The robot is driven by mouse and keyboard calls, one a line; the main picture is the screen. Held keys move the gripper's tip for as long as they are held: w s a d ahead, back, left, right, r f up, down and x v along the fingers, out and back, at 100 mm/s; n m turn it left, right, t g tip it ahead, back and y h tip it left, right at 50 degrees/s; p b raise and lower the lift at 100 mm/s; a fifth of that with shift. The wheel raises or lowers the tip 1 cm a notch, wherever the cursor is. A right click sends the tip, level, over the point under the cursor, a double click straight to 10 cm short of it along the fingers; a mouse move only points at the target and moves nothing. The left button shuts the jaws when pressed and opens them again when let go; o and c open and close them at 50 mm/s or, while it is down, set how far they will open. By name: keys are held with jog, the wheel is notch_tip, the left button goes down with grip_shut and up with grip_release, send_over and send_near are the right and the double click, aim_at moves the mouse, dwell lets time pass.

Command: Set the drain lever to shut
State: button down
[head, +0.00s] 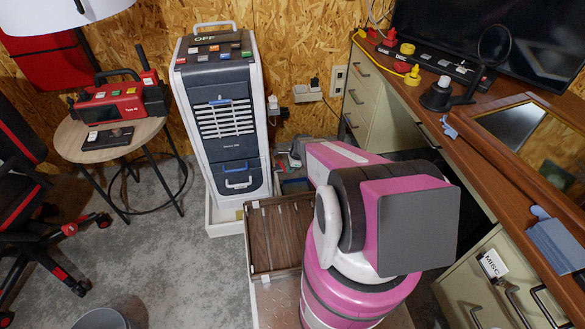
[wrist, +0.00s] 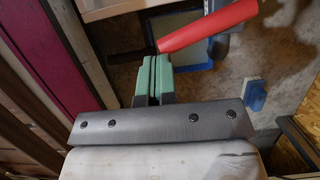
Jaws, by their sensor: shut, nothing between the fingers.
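A red bar-shaped handle (wrist: 208,25) shows at the top of the wrist view, slanting up to the right; it looks like the drain lever. A grey part (wrist: 221,45) sits behind its middle. My gripper (wrist: 154,65) has green fingers pressed together with nothing between them. The fingertips are just below the handle's left end; I cannot tell whether they touch it. No shut marking is readable. In the head view my pink and grey arm covers the gripper, and I cannot make out the lever there.
A white and dark unit (head: 222,135) marked OFF stands left of my arm, beside a brown slatted panel (head: 280,235). A red machine (head: 105,105) sits on a round stool (head: 75,150). The wooden bench (head: 480,125) with drawers runs along the right.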

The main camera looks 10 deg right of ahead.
jog(key=shift+s+a+m, duration=0.15)
jog(key=shift+a+m, duration=0.1)
jog(key=shift+m, duration=0.15)
dwell(0.4)
